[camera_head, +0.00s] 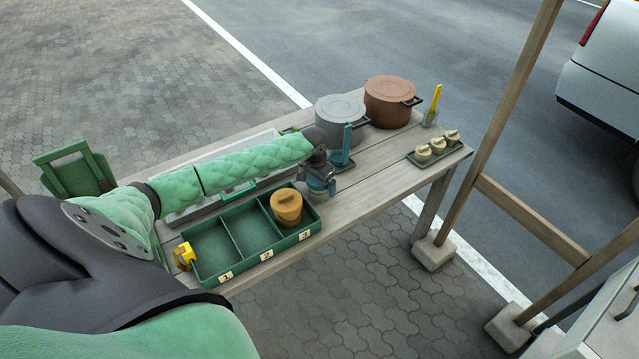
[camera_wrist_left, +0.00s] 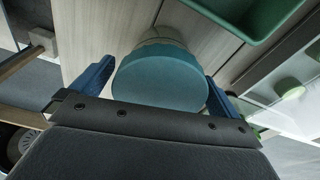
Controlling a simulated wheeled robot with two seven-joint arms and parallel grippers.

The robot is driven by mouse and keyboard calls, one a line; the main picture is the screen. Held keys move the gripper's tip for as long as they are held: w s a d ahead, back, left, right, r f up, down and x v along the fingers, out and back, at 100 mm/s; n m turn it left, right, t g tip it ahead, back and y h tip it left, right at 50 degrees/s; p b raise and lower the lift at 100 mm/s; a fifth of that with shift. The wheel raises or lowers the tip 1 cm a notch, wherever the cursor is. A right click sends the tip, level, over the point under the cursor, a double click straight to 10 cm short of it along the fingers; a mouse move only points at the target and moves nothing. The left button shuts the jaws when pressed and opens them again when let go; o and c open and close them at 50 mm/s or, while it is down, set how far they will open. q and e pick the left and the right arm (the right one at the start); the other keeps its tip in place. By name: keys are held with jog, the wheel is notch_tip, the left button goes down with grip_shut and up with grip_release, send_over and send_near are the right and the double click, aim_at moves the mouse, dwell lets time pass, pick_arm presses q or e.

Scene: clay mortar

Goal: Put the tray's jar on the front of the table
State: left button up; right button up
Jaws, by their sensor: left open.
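A pale jar with a round teal lid (camera_head: 320,189) stands upright on the wooden table, just right of the green tray. My left gripper (camera_head: 319,172) is over it, open. In the left wrist view the teal lid (camera_wrist_left: 160,80) lies between the two blue fingers, with gaps visible at the sides; its pale body shows behind it. The green three-compartment tray (camera_head: 231,272) is numbered 1, 2 and 3 on its front. An orange-brown lidded jar (camera_head: 286,207) sits in compartment 3; the others look empty. My right gripper is out of view.
A grey pot (camera_head: 340,115), a brown pot (camera_head: 390,100) and a blue upright tool (camera_head: 347,138) stand behind. A yellow object (camera_head: 184,256) is at the tray's left end. Table boards right of my gripper are clear.

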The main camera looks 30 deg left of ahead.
pick_arm(q)
jog(key=r, duration=0.2)
jog(key=r+b, duration=0.1)
jog(key=r, duration=0.1)
jog(key=r+b, duration=0.1)
jog(key=shift+s+r, duration=0.35)
jog(key=shift+r, duration=0.05)
jog(key=r, duration=0.1)
jog(key=r+b, duration=0.1)
jog(key=r, duration=0.2)
jog(key=shift+s+a+r, duration=0.1)
jog(key=shift+s+r, duration=0.15)
jog(key=shift+r, duration=0.15)
jog(key=shift+s+r, duration=0.1)
jog(key=shift+r, duration=0.35)
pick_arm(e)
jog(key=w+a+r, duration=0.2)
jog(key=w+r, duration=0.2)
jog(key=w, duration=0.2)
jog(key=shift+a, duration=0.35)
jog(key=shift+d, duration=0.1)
